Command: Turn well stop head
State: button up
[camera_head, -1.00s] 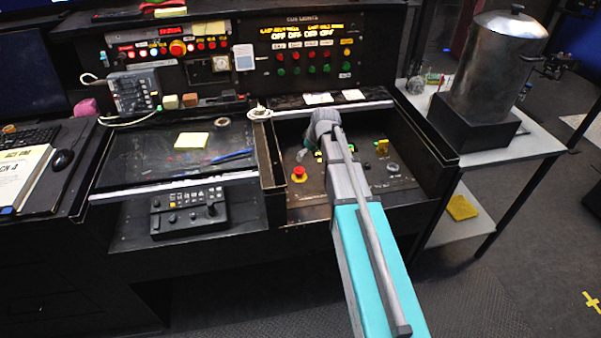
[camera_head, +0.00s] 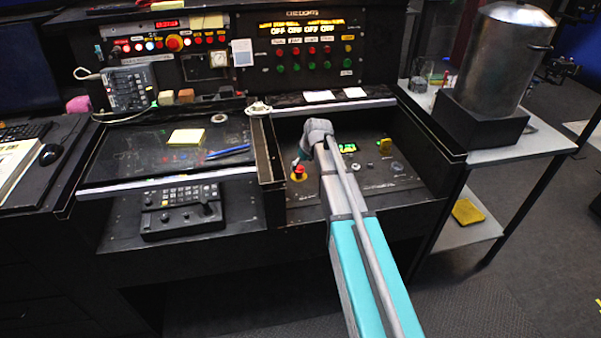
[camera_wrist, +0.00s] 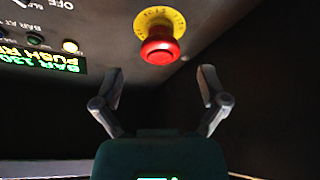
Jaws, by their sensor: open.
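The stop head is a red mushroom button (camera_head: 298,173) on the recessed dark panel in the head view. In the wrist view the red button (camera_wrist: 160,50) sits on a yellow ring, just above the middle and ahead of my gripper (camera_wrist: 160,78). Its two fingers are spread, one on each side below the button, with nothing between them. The fingers look apart from the button, but the exact gap is hard to tell.
A raised divider (camera_head: 268,150) stands close on the left. A large metal pot (camera_head: 505,60) stands on the side table. Free panel room lies in front.

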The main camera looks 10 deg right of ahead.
jog(key=shift+b+x, duration=0.9)
jog(key=shift+x, duration=0.45)
jog(key=shift+c, duration=0.3)
jog(key=c, duration=1.1)
